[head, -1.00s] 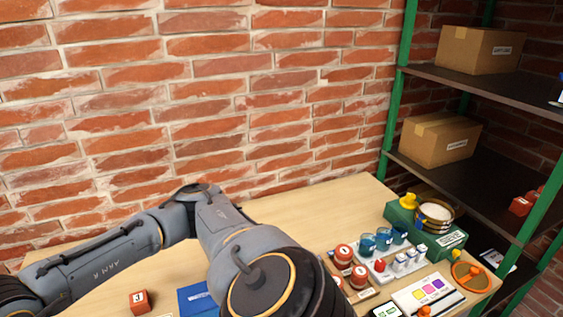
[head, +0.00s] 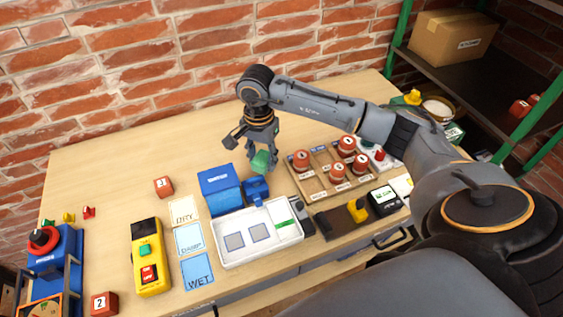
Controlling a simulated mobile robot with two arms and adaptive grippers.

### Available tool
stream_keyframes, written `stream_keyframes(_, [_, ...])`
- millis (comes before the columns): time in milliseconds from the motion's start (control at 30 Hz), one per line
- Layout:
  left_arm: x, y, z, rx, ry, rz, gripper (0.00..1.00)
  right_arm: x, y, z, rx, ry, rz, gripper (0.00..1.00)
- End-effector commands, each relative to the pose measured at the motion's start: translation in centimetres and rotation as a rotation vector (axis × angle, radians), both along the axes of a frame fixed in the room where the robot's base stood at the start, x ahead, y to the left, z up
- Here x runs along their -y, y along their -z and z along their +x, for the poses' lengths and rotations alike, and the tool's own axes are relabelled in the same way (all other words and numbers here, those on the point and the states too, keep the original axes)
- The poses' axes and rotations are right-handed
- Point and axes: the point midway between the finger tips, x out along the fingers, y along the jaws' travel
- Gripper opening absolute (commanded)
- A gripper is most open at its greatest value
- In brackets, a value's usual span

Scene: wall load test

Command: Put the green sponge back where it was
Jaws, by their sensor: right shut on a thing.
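The green sponge (head: 263,162) is between the fingers of my right gripper (head: 262,152), which is shut on it. It hangs fingers-down over the middle of the wooden table, behind a small blue block-like device (head: 256,190) and left of the wooden tray of red weights. Whether the sponge touches anything beneath is hard to tell. Three cards lie to the left: a top one (head: 184,211) that seems to read DRY, a DAMP card (head: 189,239) and a WET card (head: 197,270). My left gripper is not in view.
A blue box (head: 220,187) and a white tray (head: 222,250) with two grey squares stand near the gripper. The wooden tray (head: 308,186) holds several red weights. A yellow control box (head: 147,262) stands at left. The table's back left is clear.

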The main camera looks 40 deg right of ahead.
Motion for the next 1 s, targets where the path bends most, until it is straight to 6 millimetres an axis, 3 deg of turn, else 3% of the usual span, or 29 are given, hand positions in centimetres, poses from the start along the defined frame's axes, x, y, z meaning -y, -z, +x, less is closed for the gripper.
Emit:
stream_keyframes(100, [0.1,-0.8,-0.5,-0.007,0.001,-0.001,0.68,3.2,1.9,1.2,-0.005,0.232,0.000,0.15])
stream_keyframes(233, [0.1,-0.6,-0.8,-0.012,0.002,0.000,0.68,4.8,3.5,1.7,-0.001,0.344,0.001,0.15])
stream_keyframes(500, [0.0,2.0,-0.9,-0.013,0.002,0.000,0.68,5.0,8.0,1.7,-0.001,0.361,0.001,0.15])
stream_keyframes(667, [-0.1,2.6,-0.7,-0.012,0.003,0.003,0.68,5.0,9.3,1.7,0.002,0.360,0.001,0.15])
stream_keyframes(900, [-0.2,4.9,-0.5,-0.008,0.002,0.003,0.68,5.0,13.2,1.7,-0.001,0.359,0.001,0.15])
stream_keyframes(1000, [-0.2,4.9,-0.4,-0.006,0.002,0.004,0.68,5.0,13.4,1.7,0.001,0.358,0.000,0.15])
